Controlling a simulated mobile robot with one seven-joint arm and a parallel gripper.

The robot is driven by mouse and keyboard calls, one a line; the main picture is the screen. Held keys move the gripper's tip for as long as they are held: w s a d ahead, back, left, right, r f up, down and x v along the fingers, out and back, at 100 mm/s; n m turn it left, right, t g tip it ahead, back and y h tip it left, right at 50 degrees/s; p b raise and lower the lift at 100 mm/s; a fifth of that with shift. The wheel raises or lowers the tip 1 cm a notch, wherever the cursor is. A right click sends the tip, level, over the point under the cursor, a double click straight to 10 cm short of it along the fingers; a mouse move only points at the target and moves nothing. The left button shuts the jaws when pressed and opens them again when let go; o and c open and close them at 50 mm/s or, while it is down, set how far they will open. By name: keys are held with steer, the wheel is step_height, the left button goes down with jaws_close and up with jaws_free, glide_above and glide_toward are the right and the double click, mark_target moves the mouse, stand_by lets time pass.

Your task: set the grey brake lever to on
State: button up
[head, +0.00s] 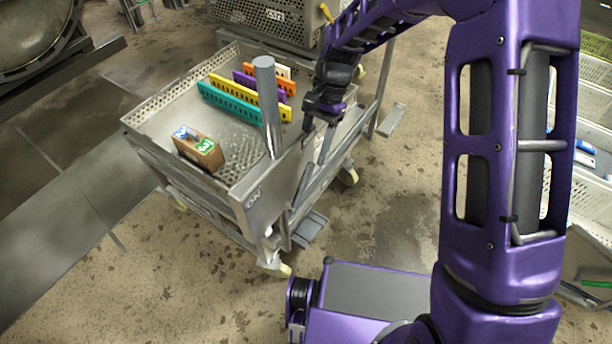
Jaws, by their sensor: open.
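The grey brake lever (268,108) is a thick round bar that stands nearly upright at the near corner of a perforated metal cart (150,116). Its top leans slightly left. An "ON" mark (253,197) shows on the cart's end plate, below and left of the lever's foot. My gripper (315,143) is open and points down, to the right of the lever. A gap shows between them in the picture, and I see nothing between the fingers. How far apart they are in depth I cannot tell.
The cart holds a brown box (198,149) and several coloured slotted strips (243,97). Another perforated cart (262,14) stands behind. White crates (597,150) stand at the right. A large round vessel (30,30) is at upper left. The floor in front is mostly clear.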

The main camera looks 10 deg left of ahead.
mark_target(308, 168)
steer(key=b+x, duration=0.1)
steer(key=x, duration=0.6)
steer(key=shift+f, duration=0.1)
jaws_close()
stand_by(1.2)
